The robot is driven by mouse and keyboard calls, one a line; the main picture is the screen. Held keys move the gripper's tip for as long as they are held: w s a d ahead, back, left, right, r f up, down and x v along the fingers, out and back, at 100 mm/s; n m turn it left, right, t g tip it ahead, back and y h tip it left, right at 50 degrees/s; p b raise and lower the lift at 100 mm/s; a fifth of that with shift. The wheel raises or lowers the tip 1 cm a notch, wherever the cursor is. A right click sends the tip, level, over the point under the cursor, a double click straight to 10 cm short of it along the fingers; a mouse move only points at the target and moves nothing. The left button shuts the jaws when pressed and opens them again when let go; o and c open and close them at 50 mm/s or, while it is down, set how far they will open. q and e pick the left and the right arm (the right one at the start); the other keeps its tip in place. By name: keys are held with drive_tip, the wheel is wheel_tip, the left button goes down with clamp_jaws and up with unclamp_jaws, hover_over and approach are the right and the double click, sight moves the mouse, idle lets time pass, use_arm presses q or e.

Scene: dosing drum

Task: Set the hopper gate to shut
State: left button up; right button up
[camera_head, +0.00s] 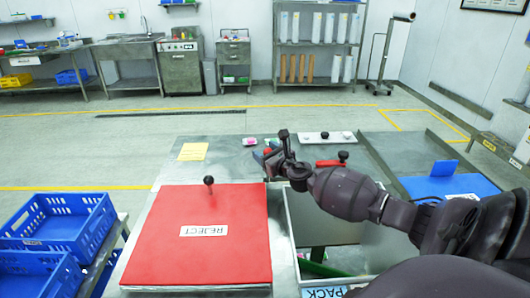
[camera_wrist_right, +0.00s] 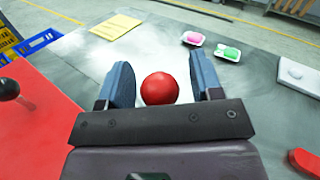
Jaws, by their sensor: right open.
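My right gripper (camera_head: 268,156) is open above the steel worktop, just past the far right corner of the red REJECT plate. In the right wrist view a round red ball or knob (camera_wrist_right: 159,88) shows between its two blue-grey fingers, with a gap on each side. What the ball is fixed to is hidden by the gripper. I cannot tell which part is the hopper gate. The red REJECT plate (camera_head: 200,256) lies flat with a black knob (camera_head: 209,181) standing on it. My left gripper is not in view.
A red handle (camera_head: 329,163) with a black knob lies right of the gripper. Blue crates (camera_head: 60,222) stand left.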

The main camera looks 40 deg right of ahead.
drive_tip(key=shift+w, duration=0.2)
clamp_jaws()
idle(0.3)
